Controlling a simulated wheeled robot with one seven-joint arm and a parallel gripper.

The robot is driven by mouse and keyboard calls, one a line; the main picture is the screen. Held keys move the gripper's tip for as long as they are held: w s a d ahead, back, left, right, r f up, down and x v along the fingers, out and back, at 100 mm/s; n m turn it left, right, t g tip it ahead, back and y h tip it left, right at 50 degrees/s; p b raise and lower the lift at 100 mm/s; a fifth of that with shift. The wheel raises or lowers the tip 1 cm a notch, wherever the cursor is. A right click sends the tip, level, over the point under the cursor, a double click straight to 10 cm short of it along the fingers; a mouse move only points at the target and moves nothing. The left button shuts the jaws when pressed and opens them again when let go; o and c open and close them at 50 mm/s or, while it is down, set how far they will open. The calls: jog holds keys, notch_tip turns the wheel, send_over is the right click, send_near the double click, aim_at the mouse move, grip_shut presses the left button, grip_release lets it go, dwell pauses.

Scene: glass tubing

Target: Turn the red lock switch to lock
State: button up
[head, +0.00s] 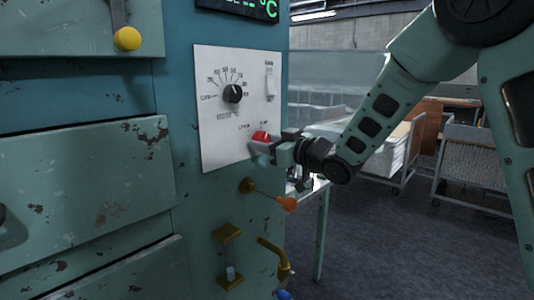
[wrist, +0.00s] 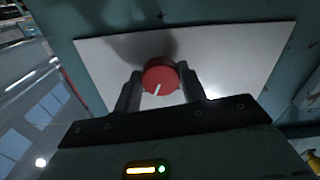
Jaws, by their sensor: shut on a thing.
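The red lock switch (head: 261,137) is a round knob low on the white control panel (head: 215,140). In the wrist view the red knob (wrist: 160,76) sits between the two fingers, with a white pointer line running down and slightly left. My gripper (head: 259,145) reaches the panel from the right and is shut on the knob; it also shows in the wrist view (wrist: 158,90). The fingers hide part of the knob and its label in the head view, so I cannot read which marking the pointer faces.
A black dial (head: 232,93) and a white rocker switch (head: 270,83) sit higher on the panel. Below are an orange-tipped lever (head: 287,203) and a brass pipe (head: 272,248). A yellow knob (head: 127,38) is at upper left. Carts (head: 470,165) stand behind at right.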

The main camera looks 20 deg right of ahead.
jog(key=shift+d+n+b, duration=0.15)
jog(key=shift+n+b, duration=6.85)
jog(key=shift+b, duration=0.15)
jog(key=shift+r, duration=0.1)
jog(key=o, duration=1)
jog(key=p+v, duration=0.1)
jog(key=v, duration=1.6)
jog(key=shift+s+d+p, duration=0.1)
jog(key=shift+s+p, duration=0.05)
jog(key=shift+p, duration=0.15)
